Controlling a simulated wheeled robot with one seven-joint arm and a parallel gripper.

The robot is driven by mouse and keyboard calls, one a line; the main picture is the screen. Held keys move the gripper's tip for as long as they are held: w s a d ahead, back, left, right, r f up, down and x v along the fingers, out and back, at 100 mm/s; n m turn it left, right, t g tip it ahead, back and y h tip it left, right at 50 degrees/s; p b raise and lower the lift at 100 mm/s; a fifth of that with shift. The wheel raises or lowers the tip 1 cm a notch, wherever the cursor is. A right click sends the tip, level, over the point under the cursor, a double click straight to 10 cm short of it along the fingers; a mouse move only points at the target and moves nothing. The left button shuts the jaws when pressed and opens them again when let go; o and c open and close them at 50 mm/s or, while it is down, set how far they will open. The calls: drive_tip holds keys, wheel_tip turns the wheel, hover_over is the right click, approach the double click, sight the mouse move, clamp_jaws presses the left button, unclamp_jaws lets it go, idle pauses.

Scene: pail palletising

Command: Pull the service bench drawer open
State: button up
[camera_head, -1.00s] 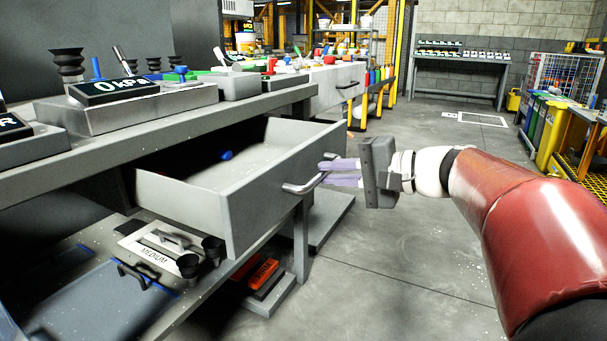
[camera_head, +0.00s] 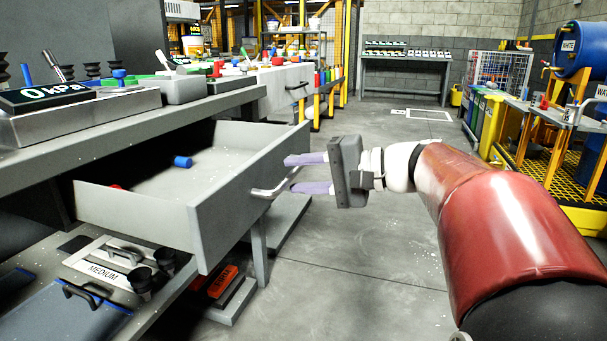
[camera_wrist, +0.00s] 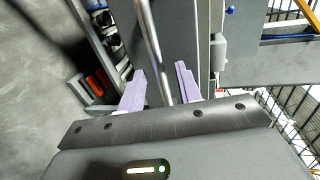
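The grey service bench drawer (camera_head: 232,212) stands pulled well out of the bench, with its inside in view. Its metal bar handle (camera_head: 274,190) is on the front panel. My gripper (camera_head: 290,174) is at the handle with its two pale purple fingers spread apart. In the wrist view the handle bar (camera_wrist: 148,32) runs between the fingers, with a gap on each side. The gripper is open and does not visibly clamp the bar. A blue piece (camera_head: 182,162) and a partly hidden red piece lie in the drawer.
The bench top (camera_head: 150,122) above the drawer carries a pressure display (camera_head: 50,94) and other items. A lower shelf holds a tray marked MEDIUM (camera_head: 105,271). Open grey floor (camera_head: 370,260) lies in front of the drawer.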

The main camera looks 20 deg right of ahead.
drive_tip(key=v, duration=0.7)
drive_tip(key=shift+s+d+p, duration=0.25)
drive_tip(key=shift+d+p, duration=0.05)
drive_tip(key=shift+p, duration=0.15)
drive_tip(key=s+a+f+n+g+h+p, duration=0.2)
drive_tip(key=s+a+f+n+h+p, duration=0.1)
drive_tip(key=s+a+f+h+p, duration=0.1)
drive_tip(key=s+a+f+n+g+h+p, duration=0.2)
drive_tip(key=s+a+f+n+h+p, duration=0.2)
drive_tip(key=s, duration=0.6)
wheel_tip(320, 180, down, 3)
drive_tip(key=a+h+p, duration=0.1)
drive_tip(key=h+p, duration=0.2)
drive_tip(key=h, duration=0.1)
drive_tip(key=shift+s+r+n, duration=0.25)
drive_tip(key=shift+n, duration=0.05)
